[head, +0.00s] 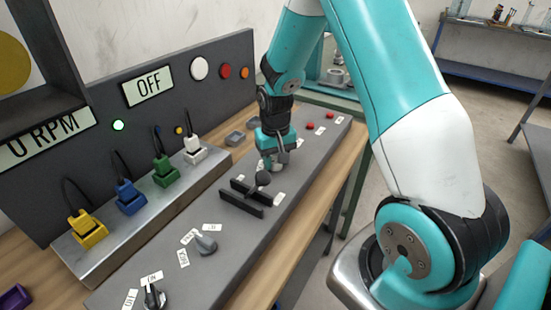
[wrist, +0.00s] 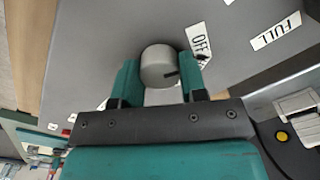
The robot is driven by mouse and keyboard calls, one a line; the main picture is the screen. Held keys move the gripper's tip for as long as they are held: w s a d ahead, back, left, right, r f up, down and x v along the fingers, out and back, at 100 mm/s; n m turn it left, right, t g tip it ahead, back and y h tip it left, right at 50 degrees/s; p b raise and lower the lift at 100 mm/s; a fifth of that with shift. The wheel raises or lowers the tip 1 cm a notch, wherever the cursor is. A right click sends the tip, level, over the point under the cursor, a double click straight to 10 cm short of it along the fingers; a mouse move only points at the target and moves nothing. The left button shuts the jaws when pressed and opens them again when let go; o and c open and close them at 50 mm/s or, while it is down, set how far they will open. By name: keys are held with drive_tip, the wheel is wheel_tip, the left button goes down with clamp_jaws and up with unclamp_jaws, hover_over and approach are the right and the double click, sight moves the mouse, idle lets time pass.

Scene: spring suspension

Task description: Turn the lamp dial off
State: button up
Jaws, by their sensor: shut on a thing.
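My gripper (head: 268,161) is at the grey control panel (head: 232,236), beyond the black-railed lever. In the wrist view its two teal fingers (wrist: 159,82) are closed on the sides of a round grey dial (wrist: 157,62). A dark mark on the dial's face points to the right in that view, near an OFF label (wrist: 199,43). A FULL label (wrist: 276,31) lies further right. In the head view the dial is mostly hidden by my gripper.
A ball-topped lever (head: 263,178) stands between black rails, close to my gripper. A grey selector (head: 207,244) and a dark switch (head: 153,297) are nearer. Red buttons (head: 309,127) lie beyond. Several coloured plugs, including a green plug (head: 165,173), sit left. A wall display (head: 148,87) reads OFF.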

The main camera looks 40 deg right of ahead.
sight(275, 160)
drive_tip(key=shift+w+r, duration=0.1)
idle(0.4)
drive_tip(key=o, duration=0.9)
drive_tip(key=shift+o, duration=0.2)
wheel_tip(275, 160, up, 17)
drive_tip(key=b, duration=0.1)
drive_tip(key=shift+r, duration=0.15)
drive_tip(key=s+a+r+n+y, duration=0.1)
drive_tip(key=s+a+n, duration=0.4)
drive_tip(key=s+a, duration=0.6)
drive_tip(key=s+a+r+n+y, duration=0.1)
drive_tip(key=s+a+n+y, duration=0.2)
drive_tip(key=s+a, duration=0.8)
drive_tip(key=n, duration=0.2)
drive_tip(key=shift+s+a+r+n, duration=0.25)
drive_tip(key=shift+r+n, duration=0.05)
drive_tip(key=shift+n, duration=0.1)
